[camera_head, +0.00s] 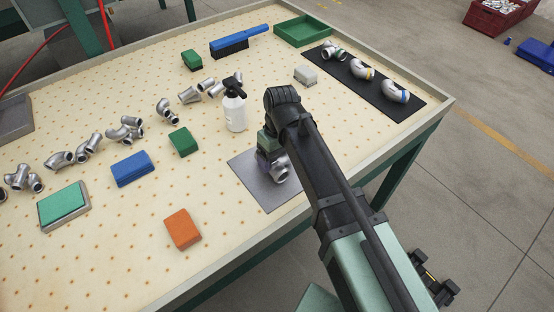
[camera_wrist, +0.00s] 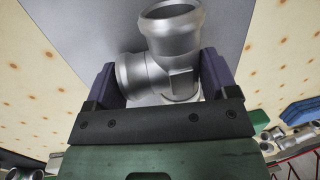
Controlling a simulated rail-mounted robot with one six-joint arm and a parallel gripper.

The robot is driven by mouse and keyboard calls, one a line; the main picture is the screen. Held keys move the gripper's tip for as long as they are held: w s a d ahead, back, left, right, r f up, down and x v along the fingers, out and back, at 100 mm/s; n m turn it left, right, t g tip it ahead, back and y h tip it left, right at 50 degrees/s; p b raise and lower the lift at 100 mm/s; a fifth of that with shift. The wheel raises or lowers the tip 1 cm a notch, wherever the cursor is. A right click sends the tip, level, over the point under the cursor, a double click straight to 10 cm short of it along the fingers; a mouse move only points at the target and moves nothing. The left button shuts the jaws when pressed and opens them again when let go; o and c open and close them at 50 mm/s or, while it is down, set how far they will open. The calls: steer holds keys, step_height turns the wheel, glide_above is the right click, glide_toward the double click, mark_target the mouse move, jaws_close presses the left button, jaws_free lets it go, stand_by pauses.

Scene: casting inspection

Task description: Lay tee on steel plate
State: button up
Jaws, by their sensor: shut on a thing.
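The tee (camera_head: 280,172) is a silver metal pipe fitting. In the wrist view the tee (camera_wrist: 170,50) sits between the two purple fingers of my gripper (camera_wrist: 160,85), which is shut on it. The steel plate (camera_head: 248,178) is a flat grey square near the table's front edge. The plate (camera_wrist: 85,25) also shows behind the tee in the wrist view. My gripper (camera_head: 270,158) and the tee are over the plate. I cannot tell whether the tee touches it. My arm hides the plate's right part.
A white spray bottle (camera_head: 235,112) stands just behind the plate. A green block (camera_head: 183,142) and an orange block (camera_head: 183,229) lie to its left. Several more fittings lie at the left. A black mat (camera_head: 372,82) with fittings and a green tray (camera_head: 302,31) are at the back right.

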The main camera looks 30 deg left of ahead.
steer(key=shift+f, duration=0.2)
steer(key=o, duration=1.3)
steer(key=shift+c, duration=0.2)
steer(key=shift+r, duration=0.2)
step_height(320, 180, up, 12)
steer(key=w+p, duration=0.2)
steer(key=p, duration=1)
steer(key=shift+a, duration=0.25)
steer(key=shift+f, duration=0.1)
steer(key=w+d+m+t, duration=0.1)
steer(key=w+d+m, duration=0.3)
steer(key=d, duration=0.9)
steer(key=w+d+m, duration=0.3)
steer(key=w+d, duration=0.1)
steer(key=d, duration=0.9)
steer(key=s+d+m, duration=0.1)
steer(key=d+m, duration=0.2)
steer(key=d, duration=0.6)
steer(key=s+d+m+t, duration=0.1)
steer(key=s+d+m, duration=0.1)
steer(key=d, duration=0.8)
steer(key=shift+s+m+y, duration=0.2)
steer(key=shift+m+y, duration=0.1)
steer(key=shift+m, duration=0.6)
